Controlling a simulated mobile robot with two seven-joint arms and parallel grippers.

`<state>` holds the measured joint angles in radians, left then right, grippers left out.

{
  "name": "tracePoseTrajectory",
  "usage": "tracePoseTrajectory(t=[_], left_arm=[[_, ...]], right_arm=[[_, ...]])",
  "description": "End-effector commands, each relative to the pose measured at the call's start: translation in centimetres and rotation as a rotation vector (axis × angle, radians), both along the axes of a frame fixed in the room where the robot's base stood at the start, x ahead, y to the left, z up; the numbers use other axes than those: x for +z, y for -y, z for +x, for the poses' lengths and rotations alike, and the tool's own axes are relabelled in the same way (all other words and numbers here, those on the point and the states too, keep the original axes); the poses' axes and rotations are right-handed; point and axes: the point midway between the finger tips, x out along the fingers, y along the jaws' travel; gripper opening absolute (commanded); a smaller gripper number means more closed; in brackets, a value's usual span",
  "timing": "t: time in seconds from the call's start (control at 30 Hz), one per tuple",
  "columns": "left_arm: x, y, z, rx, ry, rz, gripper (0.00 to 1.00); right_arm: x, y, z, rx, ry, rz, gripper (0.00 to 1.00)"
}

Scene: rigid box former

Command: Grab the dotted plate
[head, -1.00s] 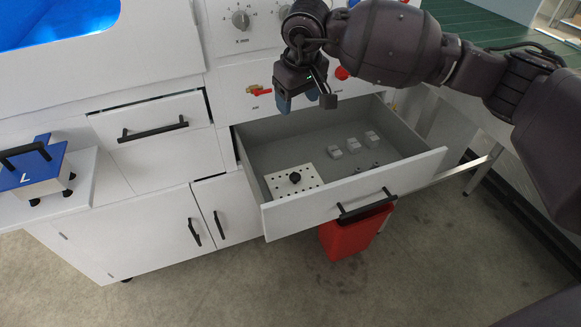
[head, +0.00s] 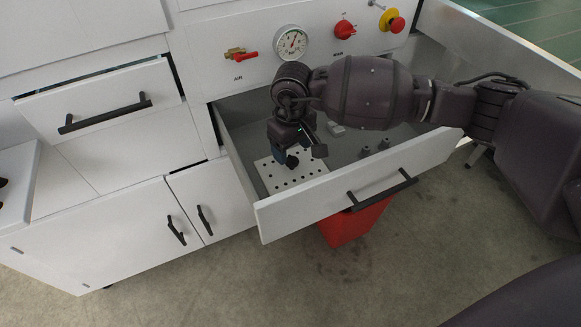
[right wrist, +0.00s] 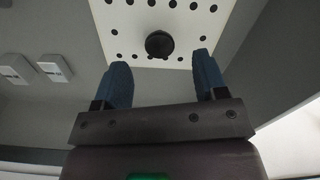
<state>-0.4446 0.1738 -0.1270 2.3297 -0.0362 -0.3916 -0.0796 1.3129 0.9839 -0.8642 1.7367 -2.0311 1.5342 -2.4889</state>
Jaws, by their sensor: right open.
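The dotted plate (head: 301,178) is a white square plate with black holes and a black knob. It lies in the open drawer at the left end; the arm hides part of it in the head view. In the right wrist view the plate (right wrist: 130,40) is at the top, with its round black knob (right wrist: 159,44) ahead of and between the fingertips. My right gripper (head: 300,160) is over the plate inside the drawer. Its blue fingers (right wrist: 162,75) are apart with nothing between them. My left gripper is not in view.
The open drawer (head: 345,195) has walls close around the gripper and a black handle at its front. Small light blocks (right wrist: 35,68) lie beside the plate. A red bin (head: 350,225) stands below the drawer. A gauge and red knobs are on the panel above.

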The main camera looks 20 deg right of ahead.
Motion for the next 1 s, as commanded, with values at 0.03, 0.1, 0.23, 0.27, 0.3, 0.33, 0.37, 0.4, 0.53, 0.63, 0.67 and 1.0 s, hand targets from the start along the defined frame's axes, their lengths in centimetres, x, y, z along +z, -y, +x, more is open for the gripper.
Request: tracePoseTrajectory(t=[0.03, 0.1, 0.23, 0.27, 0.3, 0.33, 0.37, 0.4, 0.53, 0.63, 0.67, 1.0], left_arm=[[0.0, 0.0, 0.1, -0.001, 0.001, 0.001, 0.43], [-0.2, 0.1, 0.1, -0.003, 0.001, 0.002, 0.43], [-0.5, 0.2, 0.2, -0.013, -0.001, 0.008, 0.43], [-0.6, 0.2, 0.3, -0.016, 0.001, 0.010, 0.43], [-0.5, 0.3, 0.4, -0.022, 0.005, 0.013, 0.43], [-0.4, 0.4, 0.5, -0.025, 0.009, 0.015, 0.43], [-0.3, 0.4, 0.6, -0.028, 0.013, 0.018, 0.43], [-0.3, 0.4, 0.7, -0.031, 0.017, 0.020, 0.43], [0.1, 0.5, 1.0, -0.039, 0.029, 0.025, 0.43], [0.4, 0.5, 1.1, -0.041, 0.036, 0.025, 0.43], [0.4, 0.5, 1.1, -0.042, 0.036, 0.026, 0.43], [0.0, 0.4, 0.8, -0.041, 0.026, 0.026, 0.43]], right_arm=[[-0.2, 0.0, 0.1, 0.000, 0.001, 0.000, 0.66], [-0.7, 0.0, 0.1, -0.001, 0.001, 0.000, 0.66], [-2.4, -0.1, 0.2, -0.001, -0.006, 0.001, 0.66], [-2.9, -0.1, 0.2, -0.001, -0.007, 0.001, 0.66], [-3.6, -0.1, 0.3, -0.001, -0.007, 0.001, 0.66], [-4.0, -0.2, 0.3, -0.001, -0.007, 0.001, 0.66], [-4.3, -0.1, 0.3, -0.001, -0.007, 0.001, 0.66], [-4.8, -0.1, 0.3, -0.001, -0.006, 0.001, 0.66], [-5.2, -0.1, 0.4, 0.000, 0.000, 0.000, 0.66], [-5.0, -0.1, 0.5, 0.000, 0.003, 0.000, 0.66], [-5.0, -0.1, 0.5, 0.000, 0.004, 0.000, 0.66], [-5.0, -0.1, 0.5, 0.000, 0.003, 0.000, 0.21]])
